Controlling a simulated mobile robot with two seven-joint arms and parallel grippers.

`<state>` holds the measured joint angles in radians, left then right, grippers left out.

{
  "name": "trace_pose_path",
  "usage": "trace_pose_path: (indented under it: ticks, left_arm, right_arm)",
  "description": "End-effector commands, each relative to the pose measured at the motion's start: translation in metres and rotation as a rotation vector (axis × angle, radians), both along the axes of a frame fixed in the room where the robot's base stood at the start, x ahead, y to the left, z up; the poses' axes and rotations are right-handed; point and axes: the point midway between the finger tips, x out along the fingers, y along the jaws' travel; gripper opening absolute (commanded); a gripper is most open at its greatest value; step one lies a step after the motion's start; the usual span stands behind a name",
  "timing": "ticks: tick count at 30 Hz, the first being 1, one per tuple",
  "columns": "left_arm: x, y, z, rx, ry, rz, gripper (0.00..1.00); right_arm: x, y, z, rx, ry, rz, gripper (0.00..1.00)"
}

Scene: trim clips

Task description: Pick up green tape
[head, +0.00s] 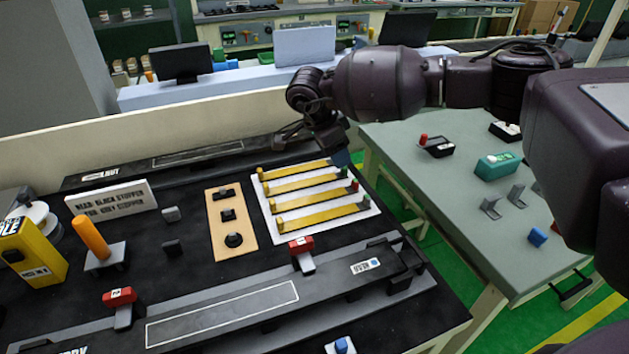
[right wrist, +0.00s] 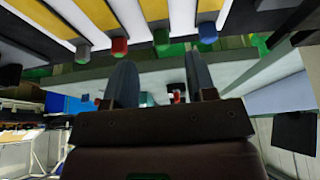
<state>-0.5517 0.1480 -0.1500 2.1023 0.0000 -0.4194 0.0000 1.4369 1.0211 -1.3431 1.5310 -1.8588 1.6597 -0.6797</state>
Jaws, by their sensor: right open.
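Several yellow tape strips lie side by side on a white board (head: 320,231), each with a coloured end piece at its right end. The green end piece (head: 345,173) is on one of the farther strips; it also shows in the right wrist view (right wrist: 161,38), between a red end piece (right wrist: 119,47) and a blue one (right wrist: 207,32). My right gripper (head: 308,143) is above the far edge of the board, open and empty. In the right wrist view its fingers (right wrist: 160,65) stand apart, with the green end piece beyond the gap. My left gripper is not in view.
A tan plate with black knobs (head: 231,213) lies left of the board. Red-topped clips (head: 301,245) and a long dark trim part (head: 225,315) are in front. A grey-green table (head: 465,200) with small parts stands right, across a floor gap.

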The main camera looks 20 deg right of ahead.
Motion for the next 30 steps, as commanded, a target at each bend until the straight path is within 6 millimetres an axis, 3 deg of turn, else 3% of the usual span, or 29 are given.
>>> trace_pose_path:
  ticks: [12,20,27,30]
  left_arm:
    - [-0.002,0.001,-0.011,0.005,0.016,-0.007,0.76]
    - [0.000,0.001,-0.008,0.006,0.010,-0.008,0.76]
    - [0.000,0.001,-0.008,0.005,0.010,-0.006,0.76]
    - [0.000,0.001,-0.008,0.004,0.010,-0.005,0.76]
  right_arm:
    - [0.000,-0.020,-0.044,-0.001,0.003,-0.001,0.51]
    - [0.000,-0.021,-0.044,-0.001,0.000,-0.001,0.50]
    - [0.000,-0.021,-0.045,0.000,0.000,-0.001,0.13]
    - [0.000,-0.020,-0.045,0.000,0.000,0.000,0.02]
